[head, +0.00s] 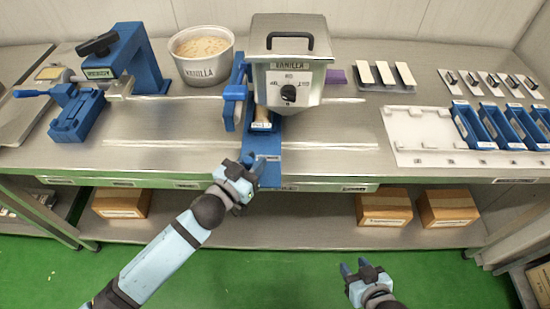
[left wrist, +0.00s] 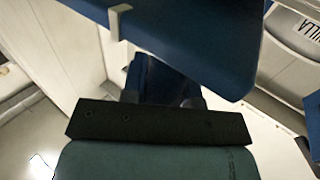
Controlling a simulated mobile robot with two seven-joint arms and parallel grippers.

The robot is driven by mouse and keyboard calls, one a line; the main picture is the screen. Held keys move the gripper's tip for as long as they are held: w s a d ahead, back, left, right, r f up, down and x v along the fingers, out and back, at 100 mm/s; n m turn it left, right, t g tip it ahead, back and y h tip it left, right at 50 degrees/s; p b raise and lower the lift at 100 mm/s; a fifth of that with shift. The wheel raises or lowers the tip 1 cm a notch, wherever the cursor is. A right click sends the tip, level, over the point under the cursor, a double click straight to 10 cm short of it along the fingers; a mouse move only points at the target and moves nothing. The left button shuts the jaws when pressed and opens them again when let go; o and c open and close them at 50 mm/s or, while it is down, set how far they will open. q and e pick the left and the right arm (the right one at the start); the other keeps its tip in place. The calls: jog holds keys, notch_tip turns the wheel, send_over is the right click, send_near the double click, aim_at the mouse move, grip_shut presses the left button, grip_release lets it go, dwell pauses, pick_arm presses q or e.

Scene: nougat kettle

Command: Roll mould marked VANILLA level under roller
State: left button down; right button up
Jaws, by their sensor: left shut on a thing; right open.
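A mould (head: 262,124) with a pale label and tan filling lies on a blue track (head: 265,181) beneath the grey VANILLA unit (head: 288,75), which hides its far part. I cannot read the mould's label, and I cannot make out the roller. My left gripper (head: 256,166) is at the near end of the track, shut on a blue piece; its fingers overlap it, so I cannot tell whether it is joined to the mould. In the left wrist view a blue panel (left wrist: 190,35) hangs over the fingers. My right gripper (head: 360,270) is open and empty, in front of the bench.
A VANILLA tub (head: 203,60) stands left of the unit, beside a blue clamp stand (head: 140,58). Several blue moulds (head: 490,125) stand at the right by a white board (head: 418,127). The bench front between unit and board is clear. Boxes (head: 384,208) sit on the lower shelf.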

pick_arm(q)
jog(key=a+p, duration=0.3)
jog(key=a, duration=1.9)
jog(key=c, duration=1)
grip_release()
jog(key=shift+o, duration=0.6)
jog(key=b+v, duration=0.1)
jog(key=v, duration=1.2)
jog(key=shift+s+a, duration=0.25)
jog(key=shift+s, duration=0.1)
